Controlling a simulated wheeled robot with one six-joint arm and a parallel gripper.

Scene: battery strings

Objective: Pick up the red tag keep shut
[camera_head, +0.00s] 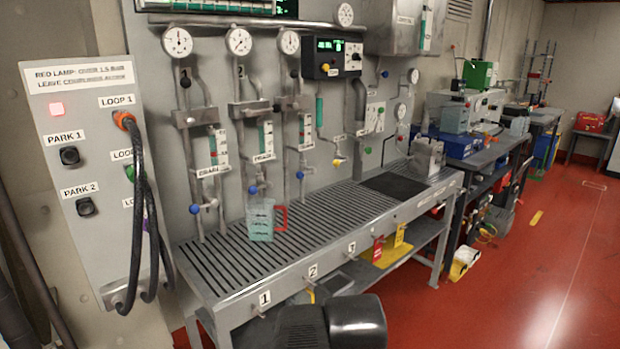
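A small red tag (377,249) hangs at the front edge of the slatted grey bench, right of the number 3 label. Its lettering is too small to read, so I cannot confirm the words "keep shut". A yellow tag (399,236) hangs just to its right. Dark rounded parts of my own arm show at the bottom centre, in front of the bench and apart from the tags. My gripper's fingers are not visible.
The bench (330,222) carries a clear jug (261,221) with a red handle. Gauges and valves line the wall behind. The red floor (520,270) at right is mostly clear.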

